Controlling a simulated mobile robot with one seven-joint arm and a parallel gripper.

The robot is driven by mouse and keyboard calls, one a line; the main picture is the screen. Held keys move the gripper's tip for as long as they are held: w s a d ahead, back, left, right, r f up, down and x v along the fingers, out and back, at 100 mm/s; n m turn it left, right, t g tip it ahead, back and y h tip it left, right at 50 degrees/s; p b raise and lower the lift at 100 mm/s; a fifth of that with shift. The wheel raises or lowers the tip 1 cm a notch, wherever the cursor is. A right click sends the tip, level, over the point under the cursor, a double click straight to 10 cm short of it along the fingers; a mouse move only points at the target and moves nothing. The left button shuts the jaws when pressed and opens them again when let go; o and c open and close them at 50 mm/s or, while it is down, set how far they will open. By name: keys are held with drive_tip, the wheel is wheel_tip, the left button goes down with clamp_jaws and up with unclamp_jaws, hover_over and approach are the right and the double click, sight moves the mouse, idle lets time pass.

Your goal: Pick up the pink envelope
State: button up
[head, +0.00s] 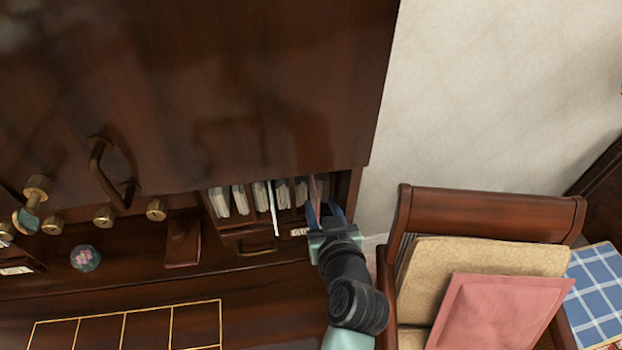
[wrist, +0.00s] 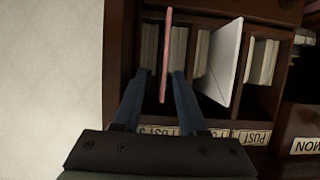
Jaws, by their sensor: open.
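The pink envelope (wrist: 166,52) stands upright, seen edge-on, in a slot of the dark wooden letter rack. In the head view only a thin pink strip (head: 314,187) of it shows, just beyond my gripper (head: 322,211). In the wrist view my gripper (wrist: 159,80) is open, with one blue finger on each side of the envelope's lower end. The right finger is close to the envelope; I cannot tell whether it touches. The far part of the envelope inside the slot is partly hidden.
A white envelope (wrist: 222,62) sticks out of a nearby slot, right of my right finger. Dividers and other papers stand close around. A round paperweight (head: 85,258) sits on the desk.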

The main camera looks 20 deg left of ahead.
sight(316, 197)
drive_tip(key=x, duration=0.1)
drive_tip(key=p+x, duration=0.1)
drive_tip(key=x, duration=0.1)
drive_tip(key=shift+a+r, duration=0.15)
drive_tip(key=shift+a, duration=0.15)
drive_tip(key=shift+w+a+f, duration=0.15)
drive_tip(key=shift+w+f, duration=0.1)
drive_tip(key=shift+w, duration=0.1)
drive_tip(key=shift+c, duration=0.2)
clamp_jaws()
